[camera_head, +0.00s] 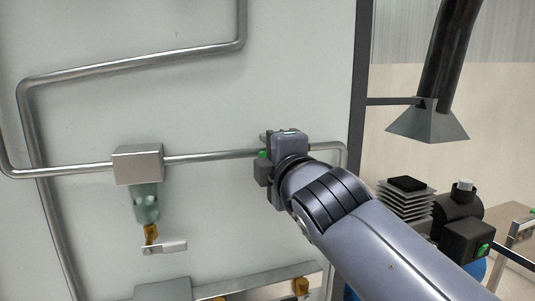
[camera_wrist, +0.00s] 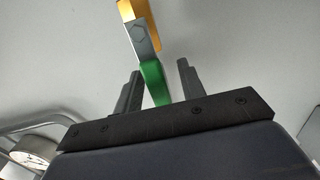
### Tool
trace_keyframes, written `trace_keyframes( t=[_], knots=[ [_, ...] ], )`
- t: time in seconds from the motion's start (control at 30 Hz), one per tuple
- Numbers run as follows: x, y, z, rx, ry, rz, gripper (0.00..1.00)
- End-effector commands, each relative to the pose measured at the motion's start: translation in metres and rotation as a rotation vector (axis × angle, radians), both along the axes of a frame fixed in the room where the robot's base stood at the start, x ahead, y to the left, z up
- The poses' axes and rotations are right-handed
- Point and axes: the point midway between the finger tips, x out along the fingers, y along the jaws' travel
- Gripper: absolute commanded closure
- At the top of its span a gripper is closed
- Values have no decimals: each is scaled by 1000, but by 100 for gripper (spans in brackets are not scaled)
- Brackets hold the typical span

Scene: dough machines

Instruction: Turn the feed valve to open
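The valve's green handle (camera_wrist: 153,82) shows in the wrist view between the two fingers of my gripper (camera_wrist: 160,69). A gap shows on each side of it, wider on the right. The handle joins a grey metal piece (camera_wrist: 144,42) and a yellow-orange part (camera_wrist: 140,8) at the top edge. In the head view my gripper (camera_head: 264,165) is at the wall panel by the horizontal pipe, seen from behind. Only a small green bit of the handle (camera_head: 262,154) shows there; my arm hides the rest of the valve. My gripper is open.
A metal block (camera_head: 138,165) with a greenish glass (camera_head: 146,205) and a silver lever (camera_head: 165,247) is left on the pipe (camera_head: 212,156). Another pipe with orange fittings (camera_head: 301,286) runs below. A round gauge (camera_wrist: 35,152) shows at lower left in the wrist view. Machinery (camera_head: 462,225) stands right.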

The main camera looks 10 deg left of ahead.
Motion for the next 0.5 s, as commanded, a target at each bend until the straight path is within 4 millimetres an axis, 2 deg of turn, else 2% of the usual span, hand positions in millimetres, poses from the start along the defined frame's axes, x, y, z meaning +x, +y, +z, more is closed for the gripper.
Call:
trace_keyframes(
  t=[0.5],
  knots=[
    [-71,-43,0,1,-1,0,62]
  ],
)
